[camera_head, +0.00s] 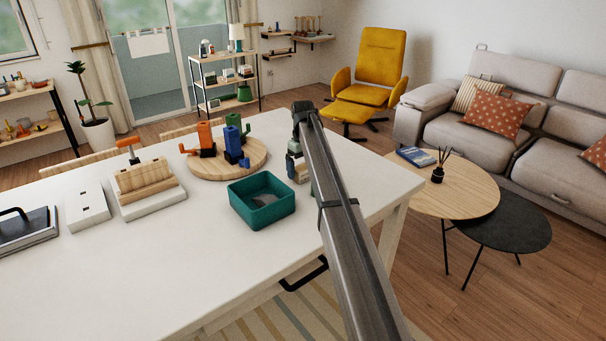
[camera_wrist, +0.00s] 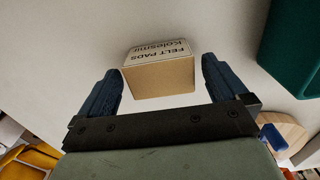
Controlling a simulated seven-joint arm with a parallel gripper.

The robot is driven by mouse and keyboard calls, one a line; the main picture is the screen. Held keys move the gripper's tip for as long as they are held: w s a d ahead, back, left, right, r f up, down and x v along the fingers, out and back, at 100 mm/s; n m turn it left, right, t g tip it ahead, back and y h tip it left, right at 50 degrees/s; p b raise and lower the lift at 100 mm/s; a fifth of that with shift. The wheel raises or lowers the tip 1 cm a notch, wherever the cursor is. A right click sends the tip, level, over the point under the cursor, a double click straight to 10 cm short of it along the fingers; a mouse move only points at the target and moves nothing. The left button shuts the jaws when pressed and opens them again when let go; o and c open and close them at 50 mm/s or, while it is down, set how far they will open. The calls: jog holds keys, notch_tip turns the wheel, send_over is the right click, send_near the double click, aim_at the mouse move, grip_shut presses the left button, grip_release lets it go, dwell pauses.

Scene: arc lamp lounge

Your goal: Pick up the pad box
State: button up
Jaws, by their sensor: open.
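The pad box (camera_wrist: 160,78) is a small tan carton with a white label reading "FELT PADS". In the wrist view it sits between the two blue fingers of my gripper (camera_wrist: 161,66), with a gap on each side. My gripper is open and does not visibly touch the box. In the head view my gripper (camera_head: 295,152) points down over the white table (camera_head: 150,255) near its far right edge. The box (camera_head: 302,175) shows there only in part, at the gripper's lower end; my arm covers some of that area.
A teal open bin (camera_head: 262,213) stands just left of the gripper. Behind it, a round wooden board (camera_head: 205,170) carries orange, blue and green pieces. A white base with a wooden block (camera_head: 148,183), a white box (camera_head: 87,207) and a dark binder (camera_head: 25,230) lie further left.

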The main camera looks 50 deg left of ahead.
jog(key=shift+f, duration=0.75)
jog(key=c, duration=1)
jog(key=shift+r, duration=0.1)
